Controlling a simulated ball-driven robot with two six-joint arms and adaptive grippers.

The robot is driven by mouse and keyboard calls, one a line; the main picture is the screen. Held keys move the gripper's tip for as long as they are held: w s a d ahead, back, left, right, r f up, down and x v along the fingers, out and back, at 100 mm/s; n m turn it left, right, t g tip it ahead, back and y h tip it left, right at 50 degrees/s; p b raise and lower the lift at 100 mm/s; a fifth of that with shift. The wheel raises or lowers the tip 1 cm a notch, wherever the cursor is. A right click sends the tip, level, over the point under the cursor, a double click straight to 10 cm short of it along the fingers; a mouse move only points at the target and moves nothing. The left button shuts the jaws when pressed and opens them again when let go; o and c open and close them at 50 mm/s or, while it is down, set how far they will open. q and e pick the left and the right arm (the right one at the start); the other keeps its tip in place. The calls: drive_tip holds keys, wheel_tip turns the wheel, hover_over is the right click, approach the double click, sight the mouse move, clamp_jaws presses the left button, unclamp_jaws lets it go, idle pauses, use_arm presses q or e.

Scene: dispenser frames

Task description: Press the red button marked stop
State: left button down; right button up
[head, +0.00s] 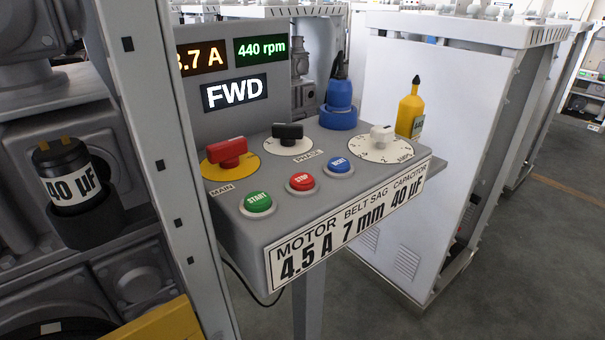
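The red button marked STOP (302,181) sits on the top of a grey control panel (232,222), between a green START button (258,202) on its left and a blue RESET button (339,165) on its right. The red cap stands clear in a pale ring, and nothing covers it. Neither of my grippers shows in the head view.
A yellow bottle (410,110) and a blue-based object (339,105) stand behind. A grey frame post (165,150) rises left of the panel.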

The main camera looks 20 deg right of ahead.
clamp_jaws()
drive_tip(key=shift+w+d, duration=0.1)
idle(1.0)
